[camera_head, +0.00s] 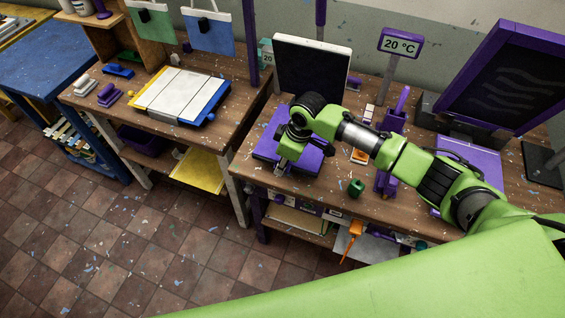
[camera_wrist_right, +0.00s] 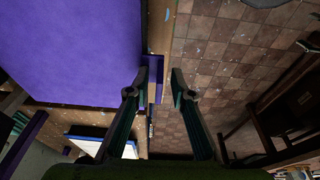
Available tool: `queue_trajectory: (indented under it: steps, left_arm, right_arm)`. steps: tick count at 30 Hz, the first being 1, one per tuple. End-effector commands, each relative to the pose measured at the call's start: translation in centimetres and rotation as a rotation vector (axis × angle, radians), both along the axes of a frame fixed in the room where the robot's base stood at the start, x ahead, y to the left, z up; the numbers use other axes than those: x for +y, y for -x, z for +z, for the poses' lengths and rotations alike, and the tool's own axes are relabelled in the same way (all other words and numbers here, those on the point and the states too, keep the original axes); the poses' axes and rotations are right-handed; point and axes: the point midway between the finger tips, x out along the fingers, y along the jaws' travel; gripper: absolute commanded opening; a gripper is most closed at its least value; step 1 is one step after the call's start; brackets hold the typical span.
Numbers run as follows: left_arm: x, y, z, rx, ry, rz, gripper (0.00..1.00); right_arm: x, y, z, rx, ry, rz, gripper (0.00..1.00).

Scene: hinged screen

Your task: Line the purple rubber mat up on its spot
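The purple mat (camera_head: 310,158) lies flat near the front left of the right-hand workbench, partly hidden under my right arm. In the right wrist view the mat (camera_wrist_right: 70,45) fills the upper left, with a small purple block or tab (camera_wrist_right: 153,75) at its edge. My right gripper (camera_head: 283,165) is over the mat's front part. In the wrist view its two fingers (camera_wrist_right: 155,88) are apart, and the tab shows between them; I cannot tell whether they touch it. My left gripper is not in view. No marked spot for the mat can be made out.
A dark screen panel (camera_head: 312,68) stands behind the mat. A small green object (camera_head: 356,187) and purple holders (camera_head: 386,183) are to its right. A purple sheet (camera_head: 470,158) lies farther right beside a purple-framed board (camera_head: 505,75). The bench's front edge is close to the gripper.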

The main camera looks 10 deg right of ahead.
Motion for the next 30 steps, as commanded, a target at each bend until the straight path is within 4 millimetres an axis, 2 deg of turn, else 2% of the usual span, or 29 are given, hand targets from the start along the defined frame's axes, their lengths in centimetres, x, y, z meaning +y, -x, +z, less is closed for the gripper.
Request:
queue_trajectory:
  steps: [5,24,30]
  left_arm:
    - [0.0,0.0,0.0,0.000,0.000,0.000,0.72]
    - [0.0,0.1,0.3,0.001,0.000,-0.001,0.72]
    - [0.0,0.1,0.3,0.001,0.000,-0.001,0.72]
  right_arm:
    - [0.0,0.0,0.2,-0.001,0.001,0.000,0.22]
    - [0.0,-0.1,6.3,-0.002,-0.001,0.001,0.22]
    - [0.0,0.0,7.1,0.000,0.000,0.000,0.22]
